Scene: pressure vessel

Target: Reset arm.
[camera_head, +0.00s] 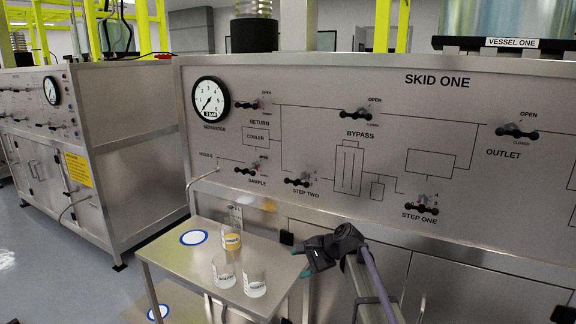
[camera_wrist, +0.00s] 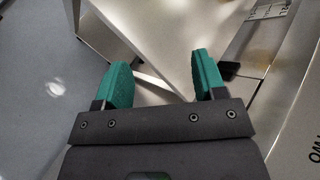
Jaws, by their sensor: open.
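My gripper (camera_head: 300,262) is beside the right edge of the small steel table, in front of the lower part of the skid panel. The wrist view shows its two teal fingertips (camera_wrist: 163,85) spread apart with nothing between them. My gripper is open and empty. My arm reaches up from the lower right of the head view.
Three labelled beakers, one with yellow contents (camera_head: 231,240), stand on the steel table (camera_head: 185,262). A blue-ringed white disc (camera_head: 194,238) lies at its left. The SKID ONE panel (camera_head: 330,140) with a gauge (camera_head: 210,99) and several valve handles rises behind.

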